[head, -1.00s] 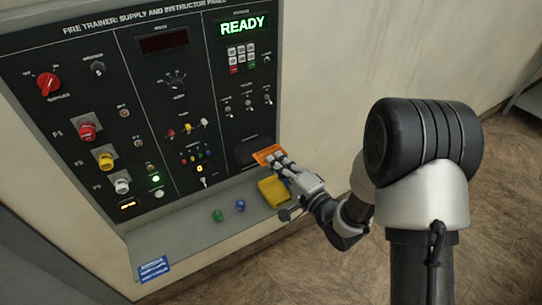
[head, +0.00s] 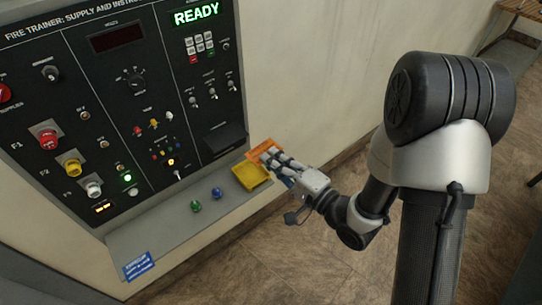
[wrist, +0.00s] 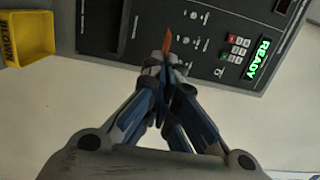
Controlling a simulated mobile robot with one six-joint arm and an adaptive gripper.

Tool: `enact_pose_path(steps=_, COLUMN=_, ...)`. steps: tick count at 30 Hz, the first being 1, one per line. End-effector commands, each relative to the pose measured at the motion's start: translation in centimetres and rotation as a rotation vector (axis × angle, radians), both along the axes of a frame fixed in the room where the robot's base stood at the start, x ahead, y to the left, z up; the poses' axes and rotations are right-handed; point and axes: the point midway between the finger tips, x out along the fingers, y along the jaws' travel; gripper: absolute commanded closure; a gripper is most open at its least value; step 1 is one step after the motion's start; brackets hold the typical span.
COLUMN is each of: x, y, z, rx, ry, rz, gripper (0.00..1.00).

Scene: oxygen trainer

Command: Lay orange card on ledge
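The orange card (head: 264,150) is pinched between the fingertips of my gripper (head: 271,157). In the wrist view the card (wrist: 168,42) shows edge-on as a thin orange strip beyond the closed fingers (wrist: 165,68). The grey ledge (head: 160,232) runs along the bottom of the black panel. The card is at the right end of the ledge, near the yellow tray, and appears raised above it. Whether it touches anything is not clear.
A yellow tray (head: 251,177) sits on the ledge's right part; it also shows in the wrist view (wrist: 27,36). A green knob (head: 195,206) and a blue knob (head: 217,192) are on the ledge, with a blue label (head: 138,266) at its left end. Bare ledge lies between them.

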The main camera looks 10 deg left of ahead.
Motion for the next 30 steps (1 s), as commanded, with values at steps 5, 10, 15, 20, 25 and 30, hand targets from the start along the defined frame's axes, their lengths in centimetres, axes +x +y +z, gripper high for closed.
enact_pose_path(steps=5, x=0.0, y=0.0, z=0.0, rx=0.000, ry=0.000, rz=0.000, gripper=1.00)
enact_pose_path(steps=10, x=0.5, y=-0.3, z=0.1, rx=-0.001, ry=-0.001, rz=-0.021, gripper=1.00)
enact_pose_path(steps=15, x=4.3, y=-3.5, z=1.0, rx=-0.001, ry=-0.004, rz=-0.191, gripper=1.00)
enact_pose_path(steps=20, x=9.2, y=-9.6, z=3.0, rx=0.001, ry=-0.007, rz=-0.468, gripper=1.00)
enact_pose_path(steps=25, x=12.2, y=-16.6, z=5.2, rx=0.003, ry=-0.004, rz=-0.742, gripper=1.00)
enact_pose_path(steps=30, x=13.1, y=-21.1, z=6.4, rx=0.003, ry=-0.002, rz=-0.911, gripper=1.00)
